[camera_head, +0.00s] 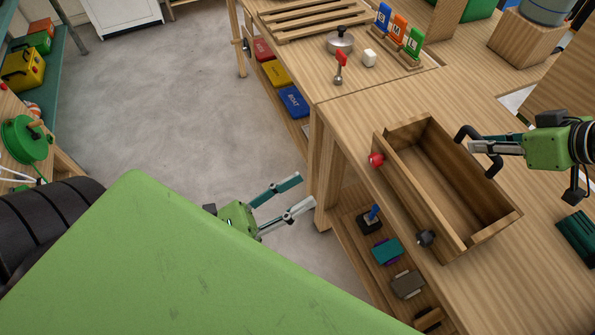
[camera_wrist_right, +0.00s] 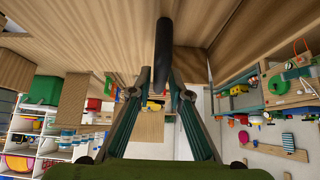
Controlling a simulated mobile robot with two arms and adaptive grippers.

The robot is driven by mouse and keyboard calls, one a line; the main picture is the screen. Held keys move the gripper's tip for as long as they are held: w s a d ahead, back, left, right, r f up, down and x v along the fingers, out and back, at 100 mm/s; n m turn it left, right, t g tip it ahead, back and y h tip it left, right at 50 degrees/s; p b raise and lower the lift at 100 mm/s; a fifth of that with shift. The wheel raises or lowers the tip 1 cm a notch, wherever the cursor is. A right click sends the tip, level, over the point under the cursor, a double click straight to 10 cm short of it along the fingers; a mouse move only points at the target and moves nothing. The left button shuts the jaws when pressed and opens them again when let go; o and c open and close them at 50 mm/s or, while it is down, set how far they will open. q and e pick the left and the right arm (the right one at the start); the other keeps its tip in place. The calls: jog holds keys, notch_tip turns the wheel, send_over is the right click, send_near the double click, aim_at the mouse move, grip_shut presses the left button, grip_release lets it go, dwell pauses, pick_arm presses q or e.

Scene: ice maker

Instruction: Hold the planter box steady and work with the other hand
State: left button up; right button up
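The planter box (camera_head: 400,190) is an open, empty wooden box on the workbench at the right of the head view. It has a red knob (camera_head: 376,160) and a dark knob (camera_head: 426,238) on its left side and a black handle (camera_head: 466,133) on its right side. My right gripper (camera_head: 472,147) is at that handle. In the right wrist view the black handle (camera_wrist_right: 163,45) runs between my right gripper's (camera_wrist_right: 161,78) fingertips, which close in on both sides of it. My left gripper (camera_head: 306,190) is open and empty, left of the bench, over the floor.
Several small objects lie on the shelf (camera_head: 355,232) below the bench. The grey floor (camera_head: 170,110) left of the bench is clear.

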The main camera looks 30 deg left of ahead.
dwell(0.3)
jog(key=shift+s+d+r+p, duration=0.2)
jog(key=shift+d+r+p, duration=0.1)
jog(key=shift+r+p, duration=0.3)
jog(key=p+v, duration=0.5)
jog(key=v, duration=0.1)
jog(key=shift+s+d+r+p, duration=0.2)
jog(key=shift+d+p, duration=0.05)
jog(key=shift+p, duration=0.15)
jog(key=o, duration=0.6)
